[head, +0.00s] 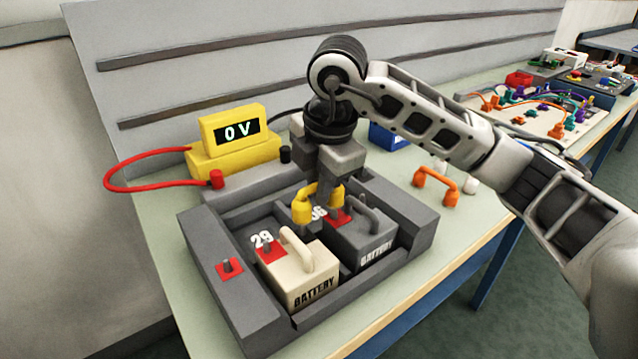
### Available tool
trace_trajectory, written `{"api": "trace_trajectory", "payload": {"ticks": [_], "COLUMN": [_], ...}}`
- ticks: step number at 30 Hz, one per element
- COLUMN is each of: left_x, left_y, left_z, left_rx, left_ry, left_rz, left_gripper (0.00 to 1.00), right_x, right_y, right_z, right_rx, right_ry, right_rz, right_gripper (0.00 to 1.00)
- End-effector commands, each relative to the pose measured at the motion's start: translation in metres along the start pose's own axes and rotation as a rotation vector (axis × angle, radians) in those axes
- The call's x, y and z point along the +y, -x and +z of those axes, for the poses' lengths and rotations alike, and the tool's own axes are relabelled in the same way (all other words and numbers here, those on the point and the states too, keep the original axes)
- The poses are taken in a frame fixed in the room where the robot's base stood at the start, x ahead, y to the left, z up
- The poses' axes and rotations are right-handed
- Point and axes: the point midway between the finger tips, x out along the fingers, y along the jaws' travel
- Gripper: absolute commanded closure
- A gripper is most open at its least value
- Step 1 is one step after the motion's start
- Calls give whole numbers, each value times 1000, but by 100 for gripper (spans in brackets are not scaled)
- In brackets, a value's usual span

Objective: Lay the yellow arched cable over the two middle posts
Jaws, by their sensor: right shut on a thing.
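The yellow arched cable (303,208) is in my right gripper (327,192), which points down over the tray and is shut on it. One yellow end hangs above the gap behind the cream battery (312,275). The gripper hides the other end, and I cannot tell whether the cable touches any post. The cream battery, marked 29, has a post on a red patch (270,252). The dark grey battery (375,248) behind it has a red patch (338,218), partly covered by the gripper. My left gripper is not in view.
A yellow meter (233,129) reads 0 V, with a red lead (140,187). An orange arched cable (437,184) stands right of the tray. A cable board (535,118) is farther right.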

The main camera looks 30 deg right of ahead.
Motion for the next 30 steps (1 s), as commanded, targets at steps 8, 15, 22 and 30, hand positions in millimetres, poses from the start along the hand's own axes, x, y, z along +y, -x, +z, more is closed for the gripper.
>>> {"api": "trace_trajectory", "payload": {"ticks": [8, 15, 22, 30], "left_x": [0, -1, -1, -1], "left_y": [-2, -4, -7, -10], "left_z": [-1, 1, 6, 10], "left_rx": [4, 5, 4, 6], "left_ry": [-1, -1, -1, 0], "left_rz": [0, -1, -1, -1], "left_gripper": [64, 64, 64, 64], "right_x": [0, 0, -2, -4], "right_y": [0, -3, -10, -18], "right_z": [0, -1, -1, -1], "right_rx": [0, 0, 0, 0], "right_ry": [0, 0, 0, 0], "right_rz": [0, 0, 0, 0], "right_gripper": [100, 100, 100, 100]}}
